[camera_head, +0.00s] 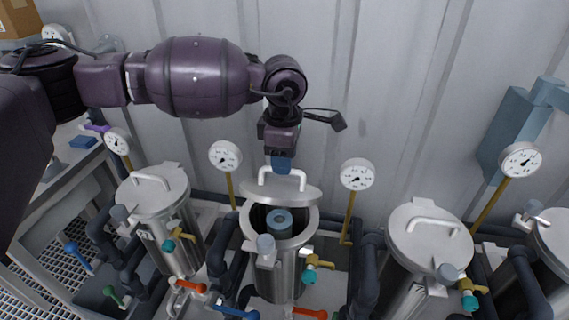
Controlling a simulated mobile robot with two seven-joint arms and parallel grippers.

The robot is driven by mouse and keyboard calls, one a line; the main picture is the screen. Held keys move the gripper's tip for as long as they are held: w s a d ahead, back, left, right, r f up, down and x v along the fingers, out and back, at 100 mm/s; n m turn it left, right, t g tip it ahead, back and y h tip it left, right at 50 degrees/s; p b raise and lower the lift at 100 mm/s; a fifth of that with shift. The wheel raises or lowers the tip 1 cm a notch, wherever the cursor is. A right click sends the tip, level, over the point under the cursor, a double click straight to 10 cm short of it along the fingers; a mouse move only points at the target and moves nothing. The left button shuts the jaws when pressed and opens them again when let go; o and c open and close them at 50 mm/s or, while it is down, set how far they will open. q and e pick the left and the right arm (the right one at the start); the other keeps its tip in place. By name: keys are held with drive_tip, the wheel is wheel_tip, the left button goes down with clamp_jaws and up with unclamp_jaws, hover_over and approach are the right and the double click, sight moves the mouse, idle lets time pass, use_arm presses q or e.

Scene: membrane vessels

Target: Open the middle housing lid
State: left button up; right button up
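The middle housing (280,262) is a steel cylinder with its top open. A blue-grey ringed cartridge (279,222) shows inside. Its lid (268,189) is raised and tilted back at the far side of the rim, with a white bar handle (296,176) on top. My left gripper (282,168) reaches down from above to the lid handle. Its blue fingertips are at the handle's upper left part, and whether they close on it is too small to tell. My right gripper is not in view.
Closed steel housings stand to the left (155,192) and right (428,236), with another at the right edge. White dial gauges (357,174) on yellow stems stand between them. Dark pipes and coloured valve handles fill the front. A corrugated wall is close behind.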

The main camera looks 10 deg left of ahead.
use_arm(q)
drive_tip(key=shift+f, duration=0.95)
clamp_jaws()
